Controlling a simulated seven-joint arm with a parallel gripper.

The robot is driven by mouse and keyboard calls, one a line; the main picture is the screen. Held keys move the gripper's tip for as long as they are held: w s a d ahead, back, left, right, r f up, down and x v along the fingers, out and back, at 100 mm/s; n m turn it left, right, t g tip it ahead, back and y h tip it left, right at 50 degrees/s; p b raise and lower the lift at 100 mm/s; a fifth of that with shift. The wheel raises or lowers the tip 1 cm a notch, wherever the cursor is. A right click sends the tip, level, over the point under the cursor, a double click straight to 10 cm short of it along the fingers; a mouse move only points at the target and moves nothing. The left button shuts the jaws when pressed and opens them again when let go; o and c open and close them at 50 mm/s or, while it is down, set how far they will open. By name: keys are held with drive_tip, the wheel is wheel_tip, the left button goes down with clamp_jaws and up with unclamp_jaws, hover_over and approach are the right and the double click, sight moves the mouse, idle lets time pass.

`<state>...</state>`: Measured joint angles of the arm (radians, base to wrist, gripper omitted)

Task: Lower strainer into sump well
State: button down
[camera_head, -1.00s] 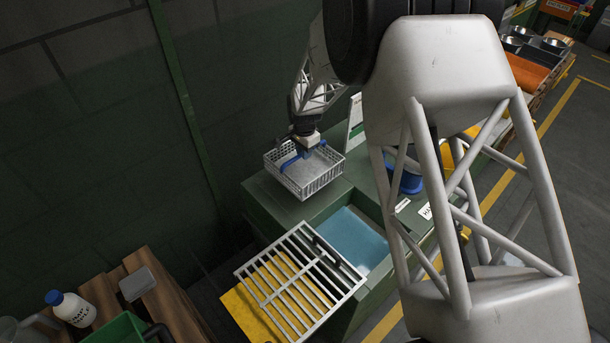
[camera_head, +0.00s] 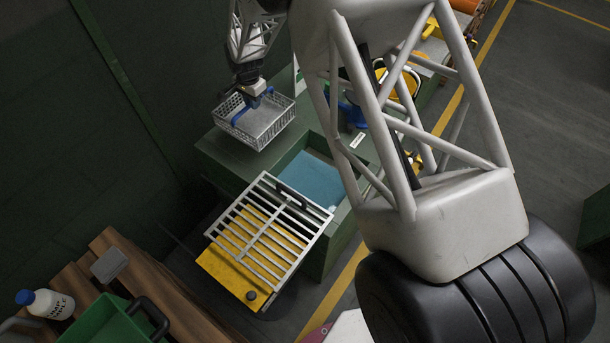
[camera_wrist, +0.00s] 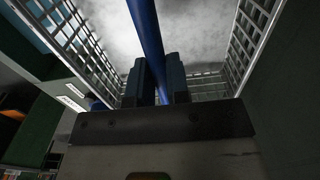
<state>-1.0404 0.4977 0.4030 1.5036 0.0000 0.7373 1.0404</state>
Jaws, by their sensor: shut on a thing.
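The strainer (camera_head: 262,126) is a white wire basket with a blue handle across it. My gripper (camera_head: 252,97) is shut on the blue handle. In the wrist view the gripper (camera_wrist: 158,85) has its two dark fingers on either side of the blue handle (camera_wrist: 148,30), with the basket's mesh walls (camera_wrist: 262,35) around. The strainer looks level and hangs over the back part of the green cabinet; its exact height above the top is hard to tell. The sump well (camera_head: 312,180) is an open rectangular recess with blue inside, to the right and in front of the strainer.
A white slatted grate (camera_head: 270,230) lies tilted at the well's front left, over a yellow panel (camera_head: 228,277). A green crate (camera_head: 122,322) and a white bottle (camera_head: 48,302) stand at the lower left. A blue and yellow container (camera_head: 352,112) is partly hidden behind my arm.

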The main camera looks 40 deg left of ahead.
drive_tip(key=d, duration=2.6)
drive_tip(key=shift+d+f, duration=0.25)
drive_tip(key=shift+d, duration=0.1)
drive_tip(key=shift+s+f, duration=0.1)
wheel_tip(320, 180, down, 16)
drive_tip(key=shift+f, duration=0.15)
idle(1.4)
idle(0.4)
drive_tip(key=c, duration=1)
unclamp_jaws()
